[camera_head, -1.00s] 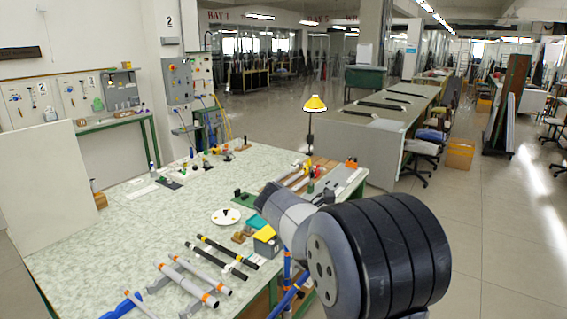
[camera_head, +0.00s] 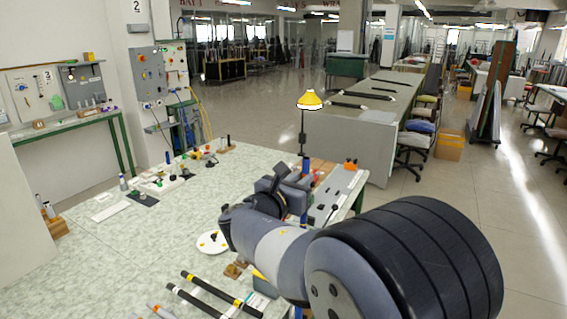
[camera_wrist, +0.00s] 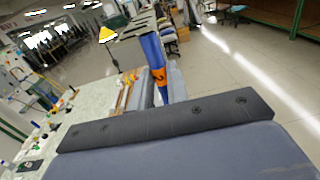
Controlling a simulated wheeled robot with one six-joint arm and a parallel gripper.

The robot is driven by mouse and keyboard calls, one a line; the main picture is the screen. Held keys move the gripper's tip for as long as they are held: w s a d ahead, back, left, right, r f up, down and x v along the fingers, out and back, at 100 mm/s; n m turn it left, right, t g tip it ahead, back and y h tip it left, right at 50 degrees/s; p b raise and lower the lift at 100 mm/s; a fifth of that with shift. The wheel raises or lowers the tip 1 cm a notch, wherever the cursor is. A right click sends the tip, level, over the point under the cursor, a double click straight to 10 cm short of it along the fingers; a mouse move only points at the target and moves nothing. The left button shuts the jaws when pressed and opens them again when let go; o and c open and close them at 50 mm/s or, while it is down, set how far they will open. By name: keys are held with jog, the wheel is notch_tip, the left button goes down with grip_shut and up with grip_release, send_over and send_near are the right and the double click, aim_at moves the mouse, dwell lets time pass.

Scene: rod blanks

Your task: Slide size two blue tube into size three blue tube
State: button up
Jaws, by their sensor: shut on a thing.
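A blue tube (camera_head: 304,211) stands roughly upright at my gripper (camera_head: 299,184) in the head view, over the right side of the table. My gripper is shut on it, and the dark jaws hide its middle. In the wrist view the blue tube (camera_wrist: 154,50) rises beyond the dark bar (camera_wrist: 170,122) of my gripper, leaning slightly left. I cannot read its size. No second blue tube shows clearly now; my arm covers the near right part of the table.
Black rods (camera_head: 211,288) with white and yellow bands lie on the green-topped table (camera_head: 130,262). A white disc (camera_head: 211,243) lies left of my arm. A yellow lamp (camera_head: 309,99) stands behind my gripper.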

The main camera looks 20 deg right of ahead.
jog(key=shift+w, duration=0.35)
jog(key=shift+s+r, duration=0.1)
